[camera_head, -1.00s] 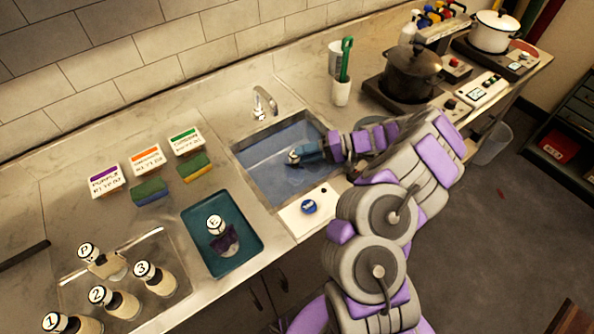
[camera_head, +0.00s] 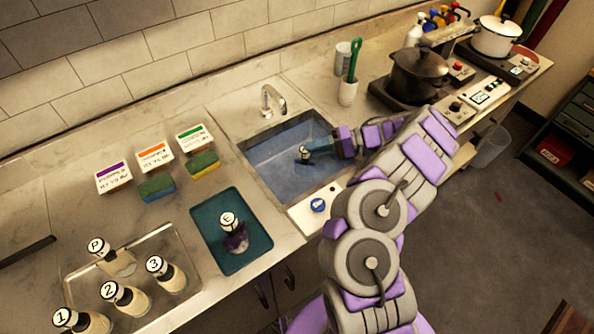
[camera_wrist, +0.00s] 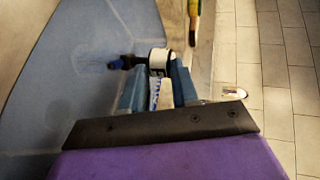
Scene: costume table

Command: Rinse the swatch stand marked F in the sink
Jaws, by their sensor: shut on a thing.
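My gripper (camera_head: 316,148) reaches into the sink (camera_head: 258,155) from the right and is shut on a swatch stand (camera_head: 304,151) with a round white top. In the wrist view the stand (camera_wrist: 157,60) is between the two blue fingers of my gripper (camera_wrist: 156,88), its white label partly showing. I cannot read its mark. A small dark blue piece (camera_wrist: 122,62) shows beside its top, over the bluish sink floor. The faucet (camera_head: 272,99) is at the sink's back edge, away from the stand.
A stand marked E (camera_head: 235,235) is on a teal tray (camera_head: 205,225) left of the sink. A clear tray (camera_head: 150,250) holds stands marked P, 1, 2 and 3. Sponges (camera_head: 203,165) lie behind. A cup with a green tool (camera_head: 348,92) and a dark pot (camera_head: 417,72) stand to the right.

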